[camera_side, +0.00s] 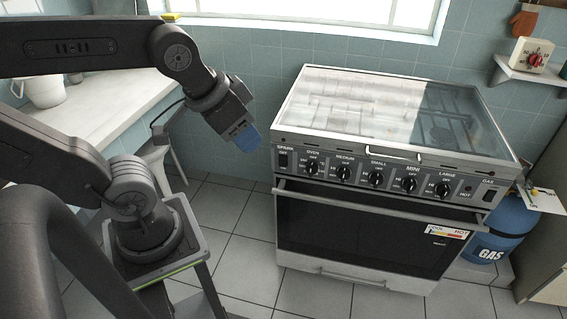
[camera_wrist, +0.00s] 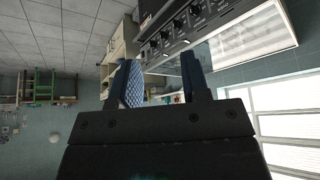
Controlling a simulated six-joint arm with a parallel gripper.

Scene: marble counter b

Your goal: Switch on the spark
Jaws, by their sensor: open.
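The spark switch (camera_side: 283,160) is a small dark rocker at the left end of the stove's front panel, under the label SPARK. Whether it is on or off is too small to tell. My gripper (camera_side: 249,138) has blue fingers and hangs to the left of the stove, a little above and left of the switch and apart from it. In the wrist view my gripper (camera_wrist: 160,75) shows its two blue fingers spread apart with nothing between them. The knob panel (camera_wrist: 180,25) shows beyond them, but I cannot make out the switch there.
Several black knobs (camera_side: 376,180) line the panel right of the switch. The stove's glass lid (camera_side: 380,105) is down, with a front handle. An oven door handle (camera_side: 380,207) juts out below. A blue gas bottle (camera_side: 497,232) stands right. A white counter (camera_side: 110,110) is at left.

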